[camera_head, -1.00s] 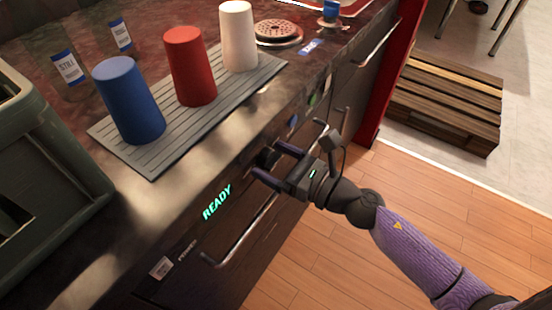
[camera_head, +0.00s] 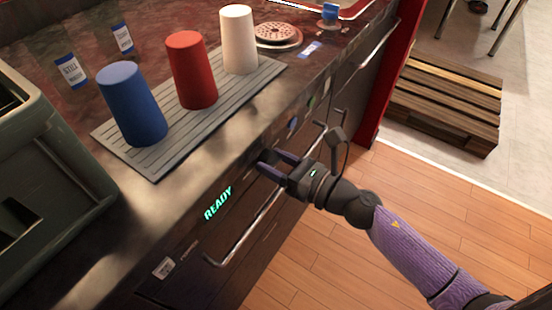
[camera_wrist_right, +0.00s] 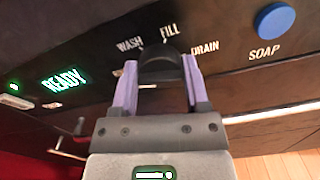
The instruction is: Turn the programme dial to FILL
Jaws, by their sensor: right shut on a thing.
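The programme dial (camera_wrist_right: 160,66) is a dark round knob on the machine's dark front panel. The labels WASH (camera_wrist_right: 129,45), FILL (camera_wrist_right: 170,31) and DRAIN (camera_wrist_right: 205,48) are printed in white around it. My right gripper (camera_head: 272,161) reaches the panel from the right in the head view. In the right wrist view its two purple fingers (camera_wrist_right: 160,82) are shut on the dial, one on each side. I cannot tell which label the dial points at. A lit green display (camera_wrist_right: 65,81) reads READY. My left gripper is not in view.
A blue SOAP button (camera_wrist_right: 274,21) sits right of the dial in the wrist view. A long bar handle (camera_head: 240,238) runs below the panel. Blue (camera_head: 132,105), red (camera_head: 191,70) and white (camera_head: 239,40) cups stand on a grey ribbed mat (camera_head: 158,165) on the counter.

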